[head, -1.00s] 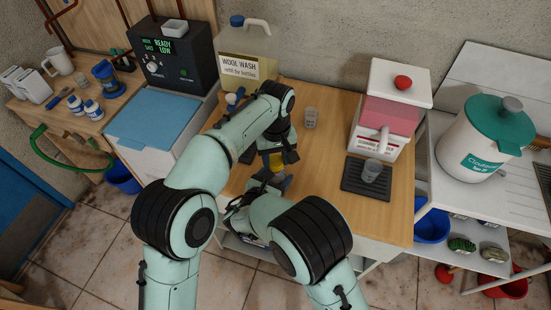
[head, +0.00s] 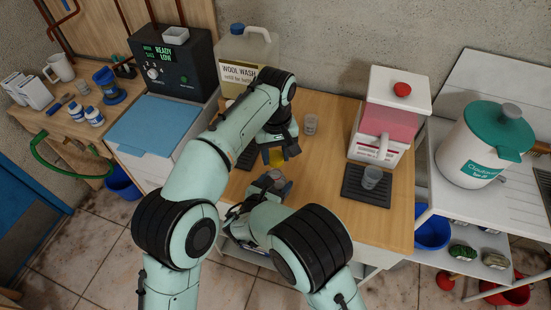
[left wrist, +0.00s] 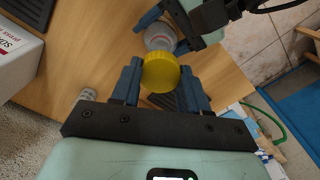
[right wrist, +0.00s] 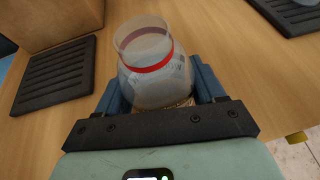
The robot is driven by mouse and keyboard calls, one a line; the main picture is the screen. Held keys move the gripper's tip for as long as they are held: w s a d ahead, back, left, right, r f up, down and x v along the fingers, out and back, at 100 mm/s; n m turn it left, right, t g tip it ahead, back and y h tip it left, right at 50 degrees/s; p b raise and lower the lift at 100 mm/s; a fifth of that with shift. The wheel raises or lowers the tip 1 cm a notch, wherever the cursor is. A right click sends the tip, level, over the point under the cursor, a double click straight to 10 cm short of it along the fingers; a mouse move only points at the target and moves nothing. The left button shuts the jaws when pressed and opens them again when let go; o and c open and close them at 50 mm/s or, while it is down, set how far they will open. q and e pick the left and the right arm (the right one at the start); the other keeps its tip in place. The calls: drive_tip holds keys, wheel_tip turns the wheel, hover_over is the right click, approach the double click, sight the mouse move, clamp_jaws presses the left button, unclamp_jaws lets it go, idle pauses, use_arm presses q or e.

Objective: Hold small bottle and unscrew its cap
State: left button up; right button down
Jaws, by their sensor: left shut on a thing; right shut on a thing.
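My left gripper (head: 277,154) is shut on a round yellow cap (left wrist: 160,72). In the left wrist view the bottle (left wrist: 160,37) is beyond the cap, between the right gripper's fingers.
A red-and-white dispenser (head: 382,118) stands at the right of the wooden table (head: 335,175). A glass (head: 371,177) stands on a dark ribbed mat (head: 366,197). Another glass (head: 311,124) stands farther back. The Wool Wash jug (head: 252,50) is at the back left.

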drive_tip(key=shift+c, duration=0.2)
unclamp_jaws()
